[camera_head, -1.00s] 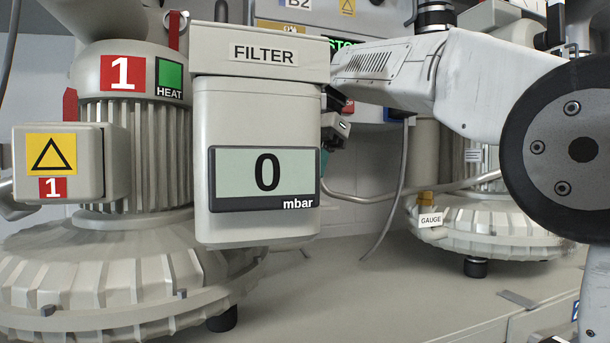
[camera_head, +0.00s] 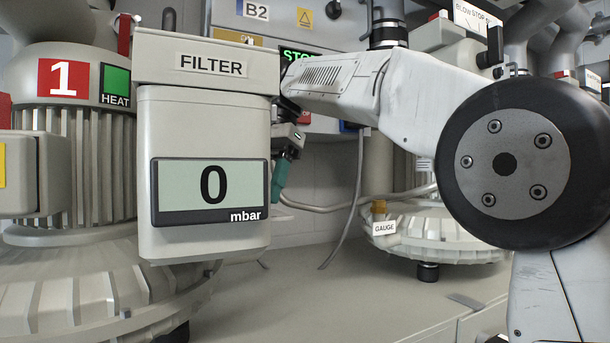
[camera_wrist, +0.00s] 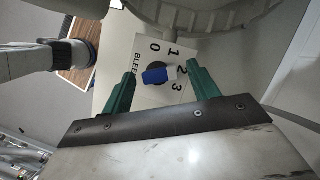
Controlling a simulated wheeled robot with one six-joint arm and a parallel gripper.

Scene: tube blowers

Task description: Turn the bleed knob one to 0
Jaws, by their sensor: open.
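The bleed knob (camera_wrist: 155,76) shows in the wrist view as a blue bar on a dark round base. The right end of the bar lies toward the 2; which end is the pointer I cannot tell. My gripper (camera_wrist: 161,70) is open, with one green finger on each side of the knob and a visible gap at both. The left finger covers part of the word BLEED. In the head view my gripper (camera_head: 281,178) is partly hidden behind the filter box, and the knob is not visible.
The filter box (camera_head: 205,130) reads 0 mbar on its display (camera_head: 211,190) and stands close beside my gripper. Blower 1 (camera_head: 62,80) with a green HEAT sign is at left. Another blower (camera_head: 440,235) with a GAUGE tag is behind. The bench between them is mostly clear.

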